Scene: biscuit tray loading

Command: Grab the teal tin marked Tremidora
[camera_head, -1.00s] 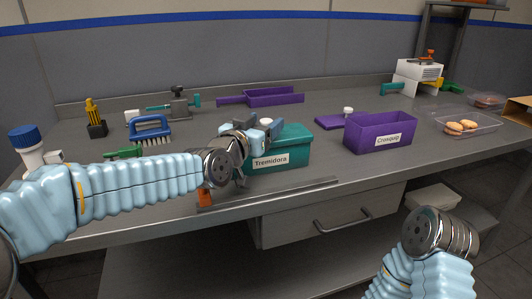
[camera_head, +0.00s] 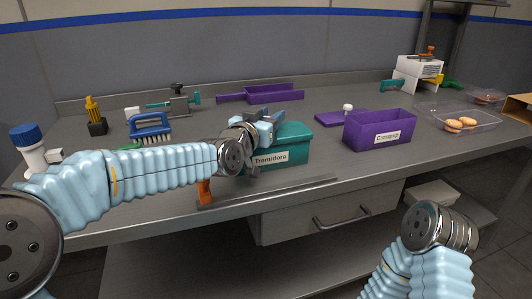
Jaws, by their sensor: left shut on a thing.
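The teal tin marked Tremidora (camera_head: 294,150) stands near the front edge of the bench, its white label facing me. My left gripper (camera_head: 266,122) is shut on the tin at its top left part. The gripper and wrist hide the tin's left end and the exact place of contact. I cannot tell whether the tin is clear of the bench top. My right forearm shows at the lower right, but its gripper is not in view.
A purple tin marked Croxquip (camera_head: 365,131) stands to the right, beside a purple lid (camera_head: 340,118) with a white knob. A clear tray (camera_head: 485,118) holds biscuits. A blue brush (camera_head: 151,126), a purple tray (camera_head: 262,96) and an orange item (camera_head: 204,192) are around. The bench's middle is fairly clear.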

